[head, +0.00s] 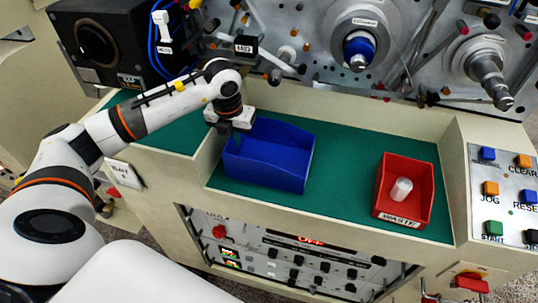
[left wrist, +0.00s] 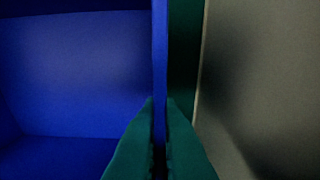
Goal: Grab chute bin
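The blue bin (head: 268,158), which I take to be the chute bin, sits on the green mat and looks empty. My left gripper (head: 233,135) is at its left rim, pointing down. In the left wrist view the two green fingers (left wrist: 160,125) lie one on each side of the thin blue bin wall (left wrist: 160,60), close against it, so the gripper looks shut on the wall. The bin's inside fills the left of that view. My right gripper is not in view.
A red bin (head: 411,212) marked WASTE holds a white spool (head: 401,189). The green mat (head: 345,190) is clear between the bins. A beige ledge edges the mat. A button panel (head: 505,195) is at right; spindles (head: 359,48) stand behind.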

